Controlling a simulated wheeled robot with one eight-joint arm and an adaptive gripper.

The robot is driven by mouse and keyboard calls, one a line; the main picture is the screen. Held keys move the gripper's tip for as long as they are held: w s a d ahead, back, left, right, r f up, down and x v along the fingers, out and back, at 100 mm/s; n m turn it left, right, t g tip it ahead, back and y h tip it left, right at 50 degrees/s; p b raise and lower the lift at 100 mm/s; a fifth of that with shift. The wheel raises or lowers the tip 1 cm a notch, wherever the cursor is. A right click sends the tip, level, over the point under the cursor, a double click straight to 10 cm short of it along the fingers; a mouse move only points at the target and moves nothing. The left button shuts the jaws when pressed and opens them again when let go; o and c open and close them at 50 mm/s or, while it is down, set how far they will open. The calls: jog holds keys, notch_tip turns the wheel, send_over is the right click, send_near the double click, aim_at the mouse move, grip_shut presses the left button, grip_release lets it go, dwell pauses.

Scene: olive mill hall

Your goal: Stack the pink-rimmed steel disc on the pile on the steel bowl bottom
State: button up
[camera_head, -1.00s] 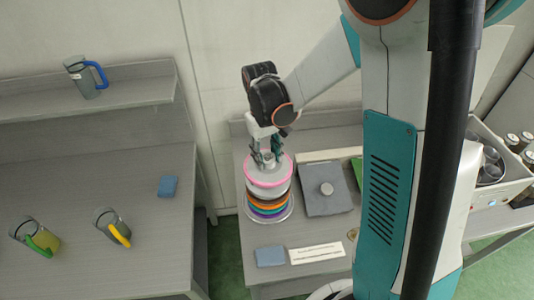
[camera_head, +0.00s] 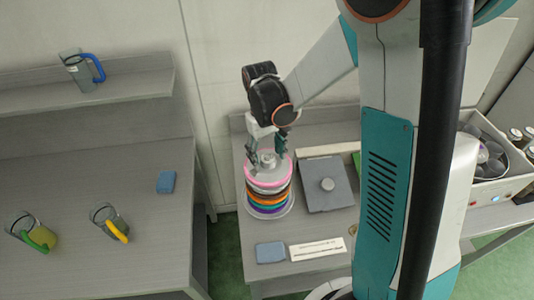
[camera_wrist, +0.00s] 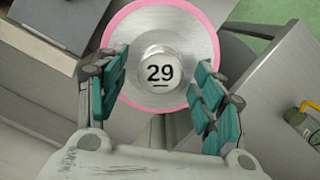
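The pink-rimmed steel disc (camera_head: 288,167) lies on top of a pile of colour-rimmed discs (camera_head: 268,197) in the head view. The pile stands on the steel bowl bottom (camera_head: 291,208), whose rim shows below the discs. In the wrist view the pink-rimmed disc (camera_wrist: 190,45) fills the top middle, with a knob marked 29 at its centre. My gripper (camera_head: 267,153) is over the disc. Its fingers (camera_wrist: 160,88) are spread on either side of the knob, with gaps on both sides. The lower discs are hidden in the wrist view.
A grey plate with a round knob (camera_head: 316,198) lies right of the pile. A blue block (camera_head: 270,253) and a white label strip (camera_head: 317,249) lie in front. A separate table with glass mugs (camera_head: 108,222) stands left, across a gap. My arm hides part of the right side.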

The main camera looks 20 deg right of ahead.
aim_at(264, 154)
jog(key=shift+r, duration=0.1)
notch_tip(264, 154, up, 12)
jog(key=w, duration=0.1)
jog(key=shift+w+a, duration=0.2)
dwell(0.3)
dwell(0.4)
jog(key=s+f+t+b, duration=0.2)
jog(key=s+t+b, duration=0.2)
jog(key=s, duration=0.4)
jog(key=s+f+m+t+b, duration=0.1)
jog(key=s+f+t+b, duration=0.2)
jog(key=s+b, duration=0.3)
jog(key=shift+s+d+m+t, duration=0.3)
jog(key=shift+s+t, duration=0.5)
jog(key=shift+s, duration=0.6)
